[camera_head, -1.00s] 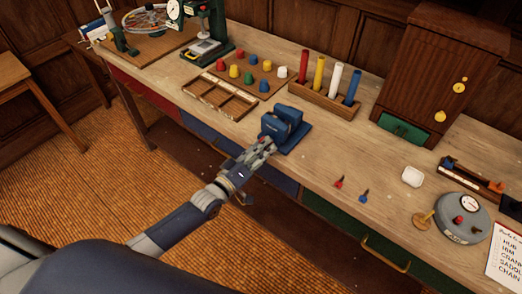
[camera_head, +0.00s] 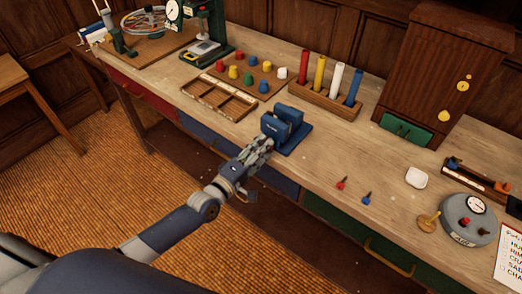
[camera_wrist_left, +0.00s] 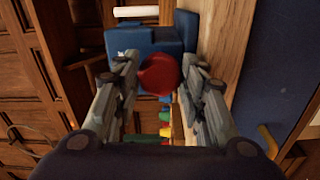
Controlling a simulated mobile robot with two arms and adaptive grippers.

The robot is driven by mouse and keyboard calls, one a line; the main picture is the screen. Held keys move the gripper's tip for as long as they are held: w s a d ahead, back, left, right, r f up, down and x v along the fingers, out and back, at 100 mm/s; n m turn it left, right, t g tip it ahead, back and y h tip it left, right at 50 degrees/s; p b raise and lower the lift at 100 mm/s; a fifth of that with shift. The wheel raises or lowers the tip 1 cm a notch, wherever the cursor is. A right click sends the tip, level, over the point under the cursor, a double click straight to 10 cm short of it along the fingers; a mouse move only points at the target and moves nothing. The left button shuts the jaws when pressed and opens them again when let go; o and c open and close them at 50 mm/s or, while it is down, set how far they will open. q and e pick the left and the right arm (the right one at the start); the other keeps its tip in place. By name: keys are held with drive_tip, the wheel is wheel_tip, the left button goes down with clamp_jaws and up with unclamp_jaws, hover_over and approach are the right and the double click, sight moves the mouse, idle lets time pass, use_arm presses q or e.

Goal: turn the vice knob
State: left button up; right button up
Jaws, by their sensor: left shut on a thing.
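The blue vice (camera_head: 285,128) stands at the front edge of the workbench in the head view. It also shows in the left wrist view (camera_wrist_left: 190,35), behind a round red knob (camera_wrist_left: 158,74). My left gripper (camera_head: 262,143) reaches the near side of the vice. In the wrist view its two fingers (camera_wrist_left: 158,82) stand on either side of the red knob, shut on it. In the head view the knob is hidden by the fingers. My right gripper is in neither view.
A sectioned wooden tray (camera_head: 219,97) and a board of coloured knobs (camera_head: 251,72) lie left of the vice. A rack of coloured tubes (camera_head: 325,98) stands behind it. Small red and blue pieces (camera_head: 341,184) lie to the right. The bench between is clear.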

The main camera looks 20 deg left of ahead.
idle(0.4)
use_arm(q)
drive_tip(key=o, duration=1.1)
drive_tip(key=shift+s, duration=0.1)
drive_tip(key=shift+v, duration=4)
